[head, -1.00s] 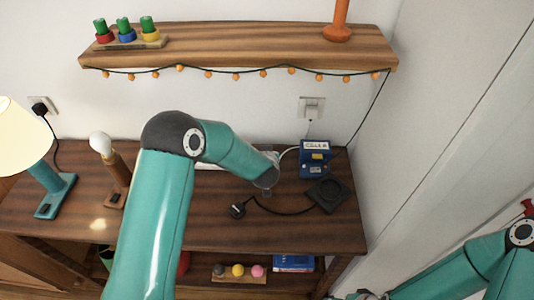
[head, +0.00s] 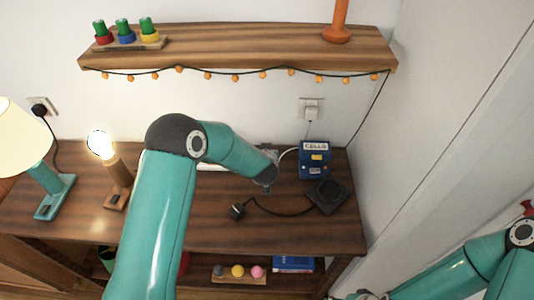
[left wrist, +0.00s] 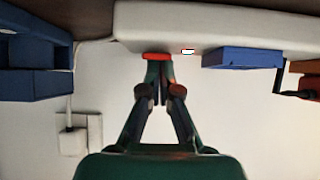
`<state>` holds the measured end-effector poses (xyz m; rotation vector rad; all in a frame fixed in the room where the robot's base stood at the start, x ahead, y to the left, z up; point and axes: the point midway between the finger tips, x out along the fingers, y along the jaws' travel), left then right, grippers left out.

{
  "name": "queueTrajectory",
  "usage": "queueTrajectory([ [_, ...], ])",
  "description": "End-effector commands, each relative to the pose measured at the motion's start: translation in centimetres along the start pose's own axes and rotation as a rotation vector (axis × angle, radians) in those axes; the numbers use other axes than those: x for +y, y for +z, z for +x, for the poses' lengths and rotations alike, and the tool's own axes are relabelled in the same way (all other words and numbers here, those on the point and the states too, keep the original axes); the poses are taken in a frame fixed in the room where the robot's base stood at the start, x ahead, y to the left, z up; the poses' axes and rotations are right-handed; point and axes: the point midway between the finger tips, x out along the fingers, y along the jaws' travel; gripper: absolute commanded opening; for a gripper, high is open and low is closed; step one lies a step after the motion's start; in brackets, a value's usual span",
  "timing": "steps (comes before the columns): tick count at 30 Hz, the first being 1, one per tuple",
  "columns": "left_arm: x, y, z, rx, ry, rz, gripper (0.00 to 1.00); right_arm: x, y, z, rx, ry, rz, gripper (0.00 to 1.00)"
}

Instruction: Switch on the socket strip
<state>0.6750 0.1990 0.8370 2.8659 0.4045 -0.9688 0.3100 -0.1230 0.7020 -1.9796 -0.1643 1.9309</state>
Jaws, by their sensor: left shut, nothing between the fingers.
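The white socket strip (left wrist: 225,22) spans the top of the left wrist view. Its red switch (left wrist: 156,57) is at the tips of my left gripper (left wrist: 160,75), which is shut and empty; they look in contact, though the tips partly hide it. A small bright light (left wrist: 188,51) shows on the strip beside the switch. In the head view my left arm hides most of the strip (head: 212,166); the gripper (head: 270,172) is at the back of the table. My right gripper (head: 358,295) is at the bottom edge, largely cut off.
The bulb lamp (head: 101,145) glows on the left of the table, beside the shaded lamp (head: 18,138). A blue box (head: 314,160), a black pad (head: 328,195) and a loose black plug (head: 237,211) are on the right. A shelf (head: 240,50) overhangs behind.

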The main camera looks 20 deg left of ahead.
Motion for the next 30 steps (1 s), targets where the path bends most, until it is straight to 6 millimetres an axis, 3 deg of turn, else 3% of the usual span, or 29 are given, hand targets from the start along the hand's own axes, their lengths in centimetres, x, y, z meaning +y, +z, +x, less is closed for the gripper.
queueTrajectory([
  [17, -0.1, -1.2, -0.3, 0.005, -0.001, -0.001, 0.0, -0.3, 0.0, -0.9, 0.0, 0.0, 0.0, 0.67],
  [25, -0.4, -4.7, -2.5, 0.004, -0.004, -0.003, 0.0, -1.6, 0.0, -4.5, 0.0, 0.0, 0.0, 0.67],
  [27, -0.3, -4.3, -3.7, 0.007, -0.002, -0.003, 0.0, -1.1, 0.0, -3.0, 0.001, 0.0, 0.0, 0.67],
  [30, -0.3, -4.9, -6.0, 0.006, -0.002, -0.003, 0.0, -1.0, 0.0, -2.7, -0.001, 0.0, 0.0, 0.67],
])
